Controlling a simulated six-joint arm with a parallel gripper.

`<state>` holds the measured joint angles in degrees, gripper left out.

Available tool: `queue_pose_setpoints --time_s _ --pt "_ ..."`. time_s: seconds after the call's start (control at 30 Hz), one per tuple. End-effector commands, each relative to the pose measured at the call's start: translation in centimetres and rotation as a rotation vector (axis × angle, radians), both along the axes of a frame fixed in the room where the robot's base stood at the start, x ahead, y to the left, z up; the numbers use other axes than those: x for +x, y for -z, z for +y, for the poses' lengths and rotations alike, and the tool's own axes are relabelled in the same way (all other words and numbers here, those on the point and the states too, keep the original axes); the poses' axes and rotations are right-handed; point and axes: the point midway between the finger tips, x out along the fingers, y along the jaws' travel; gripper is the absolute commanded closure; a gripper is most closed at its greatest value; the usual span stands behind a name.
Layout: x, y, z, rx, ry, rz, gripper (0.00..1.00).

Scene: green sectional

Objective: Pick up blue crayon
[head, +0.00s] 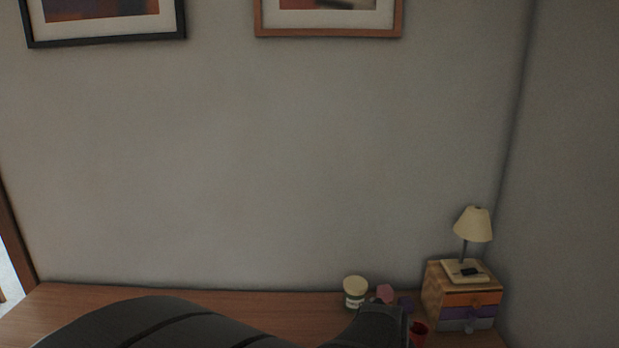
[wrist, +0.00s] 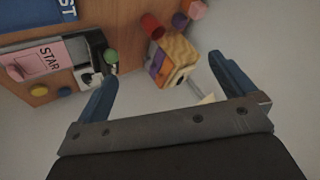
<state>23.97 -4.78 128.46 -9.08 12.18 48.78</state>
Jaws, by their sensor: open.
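I cannot make out a blue crayon in either view. In the wrist view my gripper (wrist: 163,68) has its two blue fingers spread wide, with nothing held between them. Beyond the fingers are the small drawer box and the wooden desk top. In the head view my dark arm crosses the bottom of the picture and hides part of the desk; the fingers are not clear there.
The desk (head: 250,300) holds a pale jar (head: 355,293), a pink object (head: 384,292), a purple object (head: 405,303), a red cup (head: 418,329) and a drawer box (head: 460,297) with a lamp (head: 473,225).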

Motion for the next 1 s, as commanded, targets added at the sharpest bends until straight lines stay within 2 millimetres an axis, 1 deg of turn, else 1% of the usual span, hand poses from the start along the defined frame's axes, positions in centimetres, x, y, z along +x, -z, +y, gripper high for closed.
queue_pose_setpoints --time_s 0.1,0.13,0.27,0.3,0.37,0.63,0.67,0.77,0.87,0.97,1.0 --pt "0.0 0.0 0.0 -0.001 -0.001 0.0 0.0" --pt "0.0 0.0 0.0 -0.001 -0.001 0.0 0.04" --pt "0.0 0.0 0.0 -0.001 -0.001 0.0 0.29" --pt "0.0 0.0 0.0 -0.001 -0.001 0.0 0.37" --pt "0.0 0.0 0.0 0.0 -0.001 0.0 0.48" --pt "0.1 0.0 0.1 -0.001 -0.004 0.001 0.48" --pt "0.3 0.0 0.2 -0.002 -0.01 0.004 0.48" --pt "1.6 0.0 1.2 -0.009 -0.061 0.028 0.48" --pt "4.1 -0.2 3.5 -0.031 -0.167 0.071 0.48" --pt "7.3 -0.2 7.0 -0.061 -0.31 0.131 0.48" --pt "8.5 -0.2 8.6 -0.076 -0.372 0.155 0.48"
